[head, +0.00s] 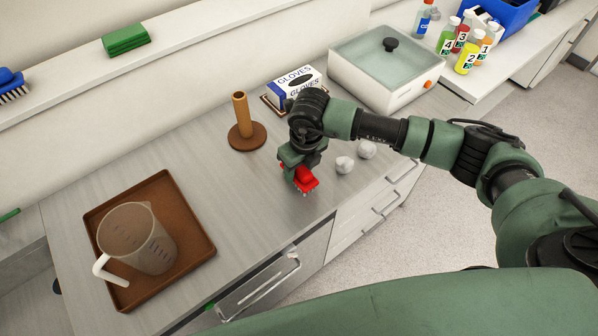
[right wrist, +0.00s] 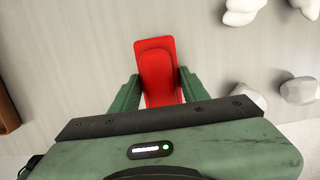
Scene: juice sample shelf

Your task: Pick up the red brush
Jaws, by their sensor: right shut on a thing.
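The red brush (head: 306,181) is at my right gripper (head: 297,168), over the front part of the grey counter. In the right wrist view the brush (right wrist: 157,65) shows as a red rounded block between the two green fingers of the right gripper (right wrist: 158,85). The fingers touch its sides, so the gripper is shut on it. Whether the brush still rests on the counter or is just above it, I cannot tell. Its bristles are mostly hidden. My left gripper is not in view.
A brown tray (head: 193,232) with a clear measuring jug (head: 140,240) is at left. A wooden peg stand (head: 243,125), gloves box (head: 290,86) and white bath (head: 375,92) stand behind. Crumpled white balls (head: 345,164) lie right of the gripper.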

